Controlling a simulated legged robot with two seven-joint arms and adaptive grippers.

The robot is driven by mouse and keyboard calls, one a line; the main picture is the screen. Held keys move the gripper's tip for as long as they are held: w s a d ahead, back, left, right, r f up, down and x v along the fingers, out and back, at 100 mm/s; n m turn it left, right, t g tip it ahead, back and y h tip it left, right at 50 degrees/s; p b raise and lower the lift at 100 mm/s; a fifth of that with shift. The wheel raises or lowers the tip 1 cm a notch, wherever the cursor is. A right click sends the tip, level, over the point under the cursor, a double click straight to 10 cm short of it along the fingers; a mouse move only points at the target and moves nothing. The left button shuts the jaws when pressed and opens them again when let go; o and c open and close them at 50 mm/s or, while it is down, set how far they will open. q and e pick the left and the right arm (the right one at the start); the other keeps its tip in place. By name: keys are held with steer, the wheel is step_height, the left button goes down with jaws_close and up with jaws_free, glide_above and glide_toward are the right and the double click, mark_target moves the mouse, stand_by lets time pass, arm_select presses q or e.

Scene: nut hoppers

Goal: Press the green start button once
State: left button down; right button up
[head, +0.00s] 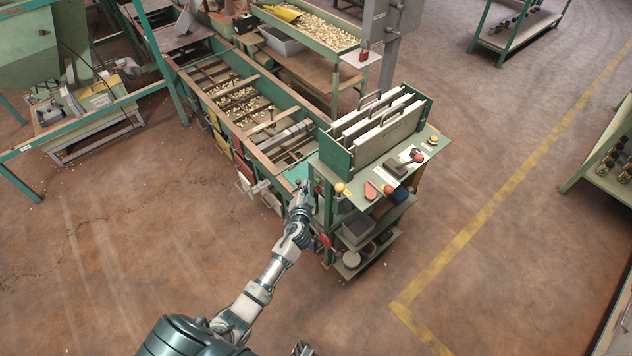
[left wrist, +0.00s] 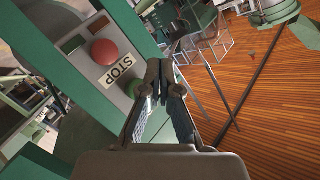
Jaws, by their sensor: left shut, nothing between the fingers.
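My left gripper (head: 302,186) is shut and empty at the near end of the green sorting machine, beside the work stand. In the left wrist view its closed fingertips (left wrist: 164,68) point at a panel (left wrist: 75,55) on a green post. The green button (left wrist: 135,88) sits low on this panel, partly hidden behind a finger. I cannot tell whether they touch. The red button (left wrist: 104,52) is above it, with a white STOP label (left wrist: 117,72) between them. In the head view the green button cannot be made out. A small part of my right gripper (head: 302,348) shows at the bottom edge; its fingers are unclear.
The work stand (head: 432,146) holds upright panels, small knobs and a red paddle (head: 370,190). Shelves with bins (head: 357,228) are below it. The sorting machine (head: 225,92) holds nuts and runs to the back left. The floor to the right, with a yellow line (head: 470,235), is clear.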

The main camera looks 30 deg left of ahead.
arm_select(q)
steer(key=shift+w+d+r, duration=0.2)
steer(key=shift+w+d, duration=0.15)
steer(key=shift+d, duration=0.4)
steer(key=shift+w+a+f, duration=0.25)
steer(key=shift+a, duration=0.35)
steer(key=shift+d+r, duration=0.2)
steer(key=shift+d, duration=0.3)
arm_select(e)
steer(key=shift+s+d+f, duration=0.1)
steer(key=shift+d+f, duration=0.1)
steer(key=shift+f, duration=0.15)
arm_select(q)
steer(key=shift+a, duration=0.15)
arm_select(e)
steer(key=shift+a, duration=0.15)
arm_select(q)
steer(key=shift+s+r, duration=0.15)
steer(key=shift+s, duration=0.9)
arm_select(e)
steer(key=shift+r, duration=0.45)
